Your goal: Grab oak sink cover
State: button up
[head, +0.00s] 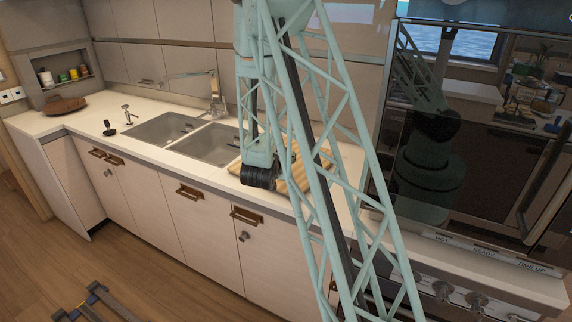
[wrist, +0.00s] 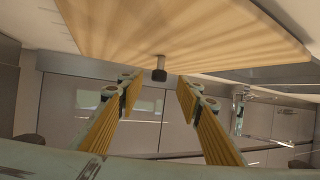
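The oak sink cover (head: 293,180) is a light wooden board on the white counter, right of the sinks, partly hidden behind my arm in the head view. In the wrist view the pale, striped oak board (wrist: 185,35) fills the top. A small dark peg or knob (wrist: 159,74) shows at the board's edge; I cannot tell whether it is fixed to the board. My gripper (wrist: 160,88) is open, its yellow-padded fingers apart and empty, pointing toward the board. No contact with the board shows. In the head view my fingers are hidden behind the arm.
The double sink (head: 185,138) and tall faucet (head: 217,95) are left of the board; the faucet also shows in the wrist view (wrist: 239,112). A dark-glass oven (head: 450,150) stands to the right. A brown dish (head: 65,105) is at the far left. The wall is behind the counter.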

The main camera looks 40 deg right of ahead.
jog(key=shift+x, duration=1.8)
jog(key=shift+b+x, duration=0.6)
jog(key=shift+x, duration=2)
jog(key=shift+f, duration=0.1)
grip_shut()
